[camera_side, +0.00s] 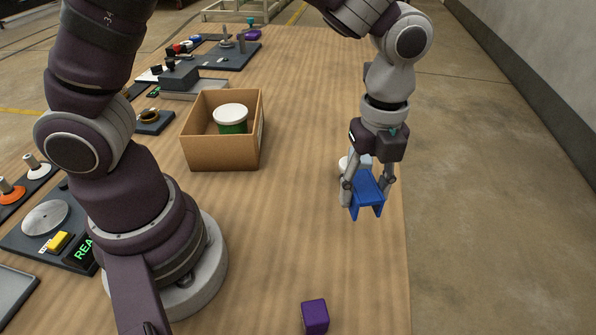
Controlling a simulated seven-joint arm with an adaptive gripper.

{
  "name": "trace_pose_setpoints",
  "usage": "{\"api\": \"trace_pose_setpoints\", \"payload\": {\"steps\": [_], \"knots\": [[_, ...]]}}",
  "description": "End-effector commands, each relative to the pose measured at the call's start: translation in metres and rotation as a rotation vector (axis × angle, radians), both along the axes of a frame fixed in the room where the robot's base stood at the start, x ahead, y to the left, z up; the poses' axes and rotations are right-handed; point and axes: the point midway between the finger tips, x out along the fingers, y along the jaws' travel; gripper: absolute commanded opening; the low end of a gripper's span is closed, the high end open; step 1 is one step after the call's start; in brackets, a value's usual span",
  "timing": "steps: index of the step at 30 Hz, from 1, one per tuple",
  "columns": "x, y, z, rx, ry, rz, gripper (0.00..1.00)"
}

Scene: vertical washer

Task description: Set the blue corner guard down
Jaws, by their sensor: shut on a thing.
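The blue corner guard (367,192) is a bent, bracket-like piece at the right side of the table. My gripper (367,189) points down and is shut on it, with one finger on each side. The guard's lower edges hang below the fingertips. I cannot tell from this single view whether they touch the wooden table (300,230) or are held above it.
A pale round object (346,162) is partly hidden behind my gripper. A purple block (315,316) lies near the front. A cardboard box (221,152) holds a green can with a white lid (231,114). Several fixtures line the left side. The table's right edge is close to my gripper.

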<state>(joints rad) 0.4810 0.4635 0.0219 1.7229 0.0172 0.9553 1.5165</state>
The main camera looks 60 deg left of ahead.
Motion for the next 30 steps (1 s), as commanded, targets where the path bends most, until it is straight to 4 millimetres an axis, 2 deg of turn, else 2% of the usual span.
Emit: {"api": "trace_pose_setpoints", "payload": {"steps": [5,12,16,18,21,26,30], "knots": [[0.019,0.031,0.017,-0.003,-0.003,0.531,0.18],[0.038,0.086,0.044,-0.003,-0.002,1.396,0.18],[0.041,0.109,0.055,-0.002,-0.001,1.753,0.18],[0.042,0.117,0.059,-0.002,-0.001,1.879,0.18],[0.042,0.123,0.062,0.000,-0.001,1.978,0.18],[0.042,0.124,0.064,-0.002,-0.001,1.998,0.18],[0.043,0.123,0.082,-0.006,-0.003,1.995,0.18]]}}
